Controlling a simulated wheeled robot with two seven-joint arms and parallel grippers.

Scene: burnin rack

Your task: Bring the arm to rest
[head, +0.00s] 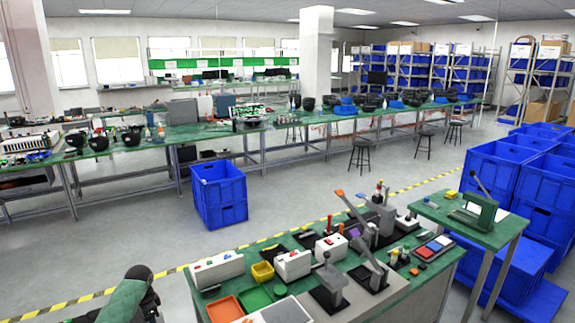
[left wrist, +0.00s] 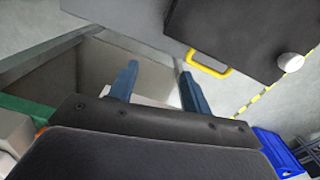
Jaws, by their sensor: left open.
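My left gripper (left wrist: 162,85) shows in the left wrist view with its two blue fingers apart and nothing visible between them. Beyond the fingertips is a grey surface. A green and dark part of my left arm shows at the lower left of the head view, but its fingers cannot be made out there. My right gripper is in neither view.
A green-topped bench (head: 362,262) with white boxes, trays and lever devices stands in front. A side table (head: 468,233) and blue crates (head: 503,176) are at right. A dark panel with a yellow handle (left wrist: 210,66) is close in the left wrist view.

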